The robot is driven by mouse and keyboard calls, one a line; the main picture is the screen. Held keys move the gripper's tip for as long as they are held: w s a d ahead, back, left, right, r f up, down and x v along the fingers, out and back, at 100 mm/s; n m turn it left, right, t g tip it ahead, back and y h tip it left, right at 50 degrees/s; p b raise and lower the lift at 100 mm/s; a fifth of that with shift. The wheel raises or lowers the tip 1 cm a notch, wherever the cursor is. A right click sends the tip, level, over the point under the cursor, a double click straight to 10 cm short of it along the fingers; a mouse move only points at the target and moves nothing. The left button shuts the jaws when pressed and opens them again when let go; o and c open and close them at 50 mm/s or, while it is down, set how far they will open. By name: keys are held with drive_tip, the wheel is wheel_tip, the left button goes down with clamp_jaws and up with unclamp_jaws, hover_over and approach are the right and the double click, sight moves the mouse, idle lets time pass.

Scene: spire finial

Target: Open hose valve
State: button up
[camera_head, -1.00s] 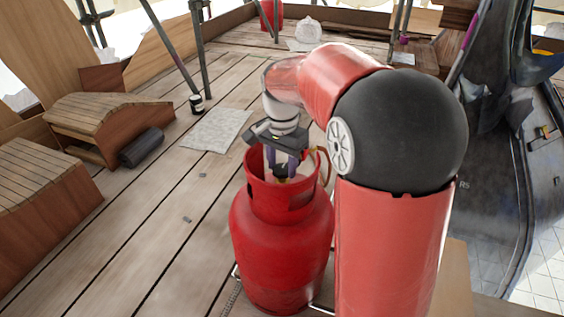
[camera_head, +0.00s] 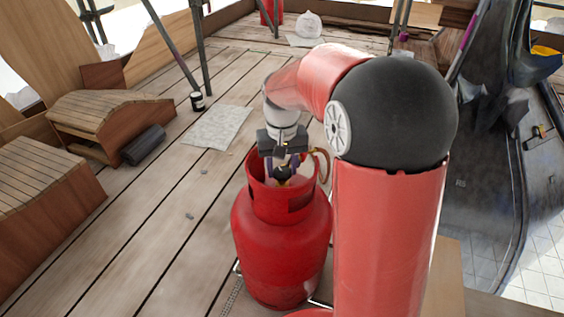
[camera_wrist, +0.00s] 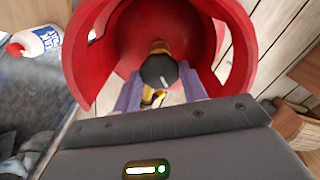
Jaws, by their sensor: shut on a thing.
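A red gas cylinder (camera_head: 282,245) stands upright on the plank deck in the head view. Its collar (camera_wrist: 88,50) surrounds the valve in the wrist view. The hose valve has a round black knob (camera_wrist: 158,71) with a white mark and brass-coloured parts beside it. My gripper (camera_head: 281,172) reaches down into the collar from above. In the wrist view its two purple-grey fingers (camera_wrist: 161,86) stand on either side of the knob and are shut on it. A tan hose (camera_head: 325,163) shows at the collar's right side. The lower valve parts are partly hidden by the knob.
A white bottle with a red cap (camera_wrist: 38,41) lies left of the cylinder in the wrist view. A wooden bench (camera_head: 110,112), a dark roll (camera_head: 143,145) and a pale sheet (camera_head: 217,128) lie left. Open planks surround the cylinder's left side.

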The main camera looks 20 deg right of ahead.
sight(282, 172)
drive_tip(key=shift+n+p, duration=0.4)
drive_tip(key=shift+n, duration=1.1)
drive_tip(key=o, duration=1)
wheel_tip(282, 172, up, 8)
drive_tip(key=shift+f+p, duration=0.1)
drive_tip(key=shift+p, duration=0.5)
